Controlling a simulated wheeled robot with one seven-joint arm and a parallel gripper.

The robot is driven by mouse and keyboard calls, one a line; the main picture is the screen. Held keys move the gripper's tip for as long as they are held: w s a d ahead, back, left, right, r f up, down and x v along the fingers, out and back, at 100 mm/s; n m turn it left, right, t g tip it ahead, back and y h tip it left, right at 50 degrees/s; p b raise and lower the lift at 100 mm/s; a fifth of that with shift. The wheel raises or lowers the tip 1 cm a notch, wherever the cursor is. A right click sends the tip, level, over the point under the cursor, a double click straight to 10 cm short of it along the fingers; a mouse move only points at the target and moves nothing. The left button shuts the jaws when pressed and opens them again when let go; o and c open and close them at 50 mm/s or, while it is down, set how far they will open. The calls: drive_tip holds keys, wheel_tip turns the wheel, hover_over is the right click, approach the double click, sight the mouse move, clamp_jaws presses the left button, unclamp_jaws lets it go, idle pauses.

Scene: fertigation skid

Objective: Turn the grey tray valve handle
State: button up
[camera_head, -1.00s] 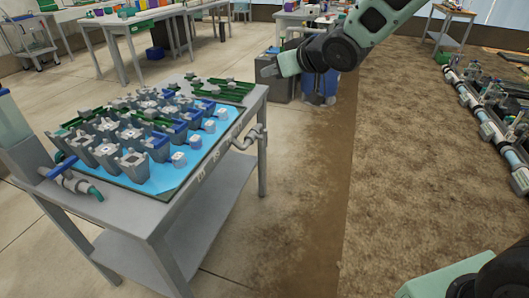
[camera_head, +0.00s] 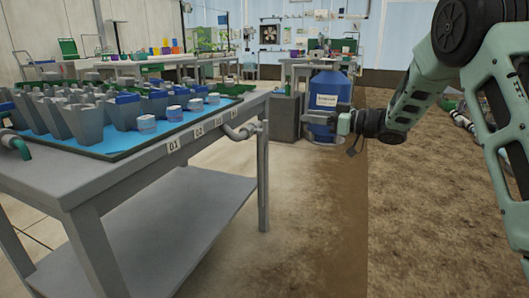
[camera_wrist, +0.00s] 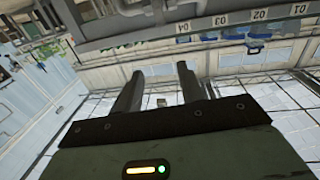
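A grey pipe fitting with a valve (camera_head: 240,131) sticks out from the right end of the grey table, beside the label strip; its handle is too small to make out clearly. My gripper (camera_head: 318,128) is to the right of it in the head view, apart from it, pointing left in front of a blue drum. In the wrist view my two fingers (camera_wrist: 160,74) stand apart with nothing between them. The table edge with labels 01 to 04 (camera_wrist: 245,16) shows upside down at the top of that view. I cannot pick out the handle there for certain.
The table (camera_head: 150,166) carries a blue-lined tray (camera_head: 105,150) with several grey pots and small blue-white cups. A blue drum (camera_head: 330,92) and a grey cabinet (camera_head: 286,117) stand behind my gripper. The floor right of the table is clear.

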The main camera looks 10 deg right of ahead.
drive_tip(key=n+g+y+b, duration=0.1)
drive_tip(key=g+y+b, duration=0.1)
drive_tip(key=b, duration=0.1)
approach(267, 128)
drive_tip(key=b+x, duration=0.6)
drive_tip(key=x, duration=0.3)
drive_tip(key=shift+w+b, duration=0.25)
drive_tip(key=shift+b, duration=0.15)
drive_tip(key=shift+w+a+r+t+h, duration=0.2)
drive_tip(key=shift+w+a+t+h, duration=0.15)
drive_tip(key=shift+a, duration=0.2)
clamp_jaws()
